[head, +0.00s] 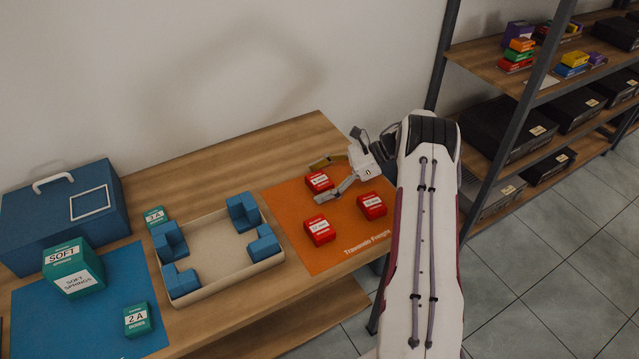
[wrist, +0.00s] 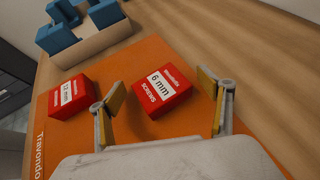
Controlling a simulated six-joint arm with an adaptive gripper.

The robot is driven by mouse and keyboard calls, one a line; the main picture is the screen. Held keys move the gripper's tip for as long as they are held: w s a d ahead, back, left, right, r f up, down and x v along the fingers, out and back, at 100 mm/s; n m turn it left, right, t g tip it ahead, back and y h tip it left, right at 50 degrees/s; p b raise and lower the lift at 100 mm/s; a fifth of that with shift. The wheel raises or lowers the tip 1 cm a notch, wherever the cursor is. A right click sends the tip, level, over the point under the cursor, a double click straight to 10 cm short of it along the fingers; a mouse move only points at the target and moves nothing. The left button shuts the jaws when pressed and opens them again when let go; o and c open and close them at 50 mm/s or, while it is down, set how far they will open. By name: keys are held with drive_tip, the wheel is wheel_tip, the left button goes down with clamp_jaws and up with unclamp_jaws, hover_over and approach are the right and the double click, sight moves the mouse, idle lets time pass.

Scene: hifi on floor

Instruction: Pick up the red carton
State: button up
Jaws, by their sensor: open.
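Three red cartons with white labels lie on the orange mat (head: 290,210): one at the back (head: 319,181), one at the front (head: 319,231) and one at the right (head: 372,206). My gripper (head: 319,180) is open around the back carton, one finger on its far side and one on its near side. In the wrist view, a red carton labelled 6 mm screws (wrist: 163,92) lies between and ahead of the open fingers, with visible gaps at both sides. A second red carton (wrist: 71,99) lies outside the left finger.
A beige tray (head: 223,280) with blue corner blocks stands left of the mat. Further left are a blue toolbox (head: 65,215), a blue mat (head: 100,325) and green cartons (head: 137,320). A shelf rack (head: 437,60) stands at the right.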

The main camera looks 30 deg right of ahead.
sight(319, 180)
drive_tip(key=c, duration=1.3)
drive_tip(key=shift+r, duration=0.15)
drive_tip(key=shift+r, duration=4.9)
